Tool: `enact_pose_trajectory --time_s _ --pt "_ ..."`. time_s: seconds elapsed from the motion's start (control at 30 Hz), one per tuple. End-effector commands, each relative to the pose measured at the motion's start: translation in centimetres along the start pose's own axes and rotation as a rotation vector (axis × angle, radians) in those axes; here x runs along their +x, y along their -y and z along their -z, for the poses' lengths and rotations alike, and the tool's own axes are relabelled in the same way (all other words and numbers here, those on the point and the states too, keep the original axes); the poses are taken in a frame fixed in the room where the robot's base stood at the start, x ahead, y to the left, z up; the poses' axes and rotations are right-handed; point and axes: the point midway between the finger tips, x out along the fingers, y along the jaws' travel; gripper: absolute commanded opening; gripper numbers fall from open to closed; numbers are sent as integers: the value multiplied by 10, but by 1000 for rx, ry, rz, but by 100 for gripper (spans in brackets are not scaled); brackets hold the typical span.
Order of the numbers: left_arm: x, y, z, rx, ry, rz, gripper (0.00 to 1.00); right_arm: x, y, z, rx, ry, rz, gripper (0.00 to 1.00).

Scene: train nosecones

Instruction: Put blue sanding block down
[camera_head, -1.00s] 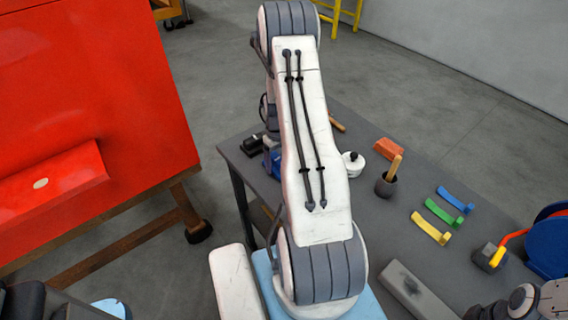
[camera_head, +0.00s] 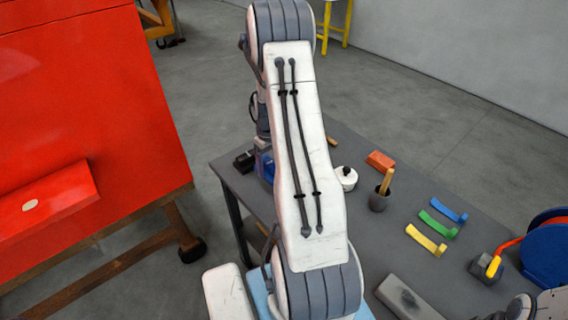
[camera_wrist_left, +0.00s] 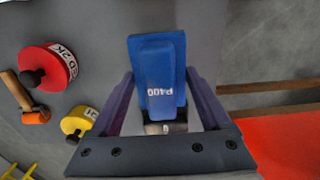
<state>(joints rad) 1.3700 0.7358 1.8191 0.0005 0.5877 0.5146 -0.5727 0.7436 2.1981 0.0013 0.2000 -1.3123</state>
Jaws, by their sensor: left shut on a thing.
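The blue sanding block (camera_wrist_left: 160,78), marked P400, is between the purple fingers of my left gripper (camera_wrist_left: 160,74) in the left wrist view. The gripper is shut on it, over the grey table (camera_wrist_left: 205,25) near its edge. I cannot tell whether the block touches the table. In the head view my left arm covers most of the gripper; a bit of blue (camera_head: 267,167) shows beside the arm near the table's far left corner. My right gripper is out of view.
The red panel (camera_head: 80,110) is left, across a floor gap.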

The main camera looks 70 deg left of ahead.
Motion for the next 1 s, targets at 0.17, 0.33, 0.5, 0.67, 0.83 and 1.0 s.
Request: enact_pose_trajectory --time_s 0.17,0.33,0.5,0.67,0.83,1.0 --pt "18 0 0 0 0 0 18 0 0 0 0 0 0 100" --pt "37 0 0 0 2 1 18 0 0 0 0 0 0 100" --pt "56 0 0 0 -2 -1 18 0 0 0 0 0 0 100" --pt "56 0 1 0 -3 -2 18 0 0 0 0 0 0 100" --pt "59 0 0 0 -1 -1 18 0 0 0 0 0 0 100" --pt "59 0 0 0 -1 -1 100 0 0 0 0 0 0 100"
